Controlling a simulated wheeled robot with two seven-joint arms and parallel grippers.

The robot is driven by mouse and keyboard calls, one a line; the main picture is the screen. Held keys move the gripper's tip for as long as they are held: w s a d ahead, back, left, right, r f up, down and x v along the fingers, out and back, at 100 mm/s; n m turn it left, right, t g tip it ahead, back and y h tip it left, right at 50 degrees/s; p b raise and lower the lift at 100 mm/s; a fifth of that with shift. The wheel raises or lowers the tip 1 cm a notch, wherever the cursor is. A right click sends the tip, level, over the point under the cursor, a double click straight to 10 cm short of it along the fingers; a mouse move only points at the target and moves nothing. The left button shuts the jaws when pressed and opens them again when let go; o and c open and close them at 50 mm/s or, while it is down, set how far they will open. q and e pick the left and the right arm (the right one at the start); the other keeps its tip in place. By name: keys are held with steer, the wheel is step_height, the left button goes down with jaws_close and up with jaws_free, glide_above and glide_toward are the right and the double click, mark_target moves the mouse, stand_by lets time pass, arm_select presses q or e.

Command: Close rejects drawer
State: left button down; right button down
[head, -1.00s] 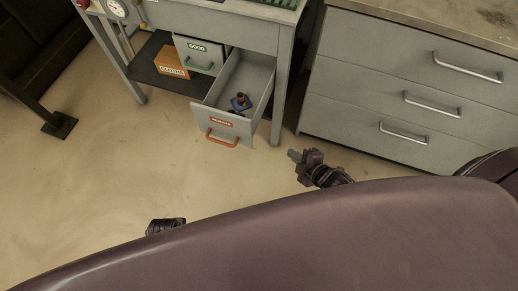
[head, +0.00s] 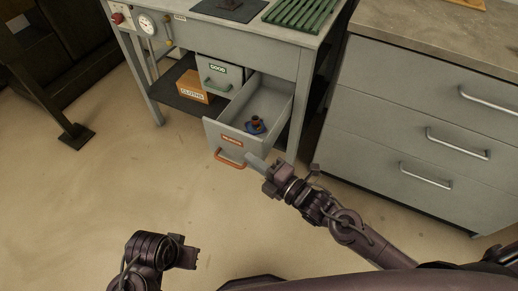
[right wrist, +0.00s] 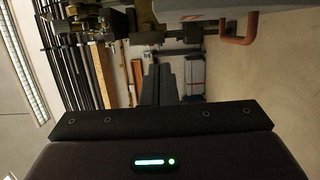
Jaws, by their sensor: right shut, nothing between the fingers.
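The rejects drawer (head: 222,130) is pulled well out of the workbench in the head view. It has a grey front, an orange label and an orange handle (head: 229,160). Inside lies a dark and blue part (head: 255,125). My right gripper (head: 254,162) is shut and empty, with its tip just right of the handle; I cannot tell whether it touches the drawer. In the right wrist view, the shut fingers (right wrist: 162,84) are at centre and the orange handle (right wrist: 240,28) at upper right. My left gripper (head: 187,255) is low at the left, its jaws unclear.
The GOOD drawer (head: 222,77) has a green handle and sits behind and left of the open drawer. An orange box marked CLOTHS (head: 190,88) rests on the bench's lower shelf. A grey cabinet (head: 385,135) stands close on the right. The floor in front is clear.

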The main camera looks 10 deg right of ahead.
mark_target(259, 148)
steer(key=w, duration=0.1)
steer(key=w+d, duration=0.1)
steer(key=w, duration=0.1)
steer(key=shift+w, duration=0.15)
arm_select(q)
steer(key=shift+w+d+f, duration=0.15)
steer(key=shift+w+d, duration=0.1)
steer(key=shift+d, duration=0.1)
arm_select(e)
steer(key=shift+w+d, duration=0.35)
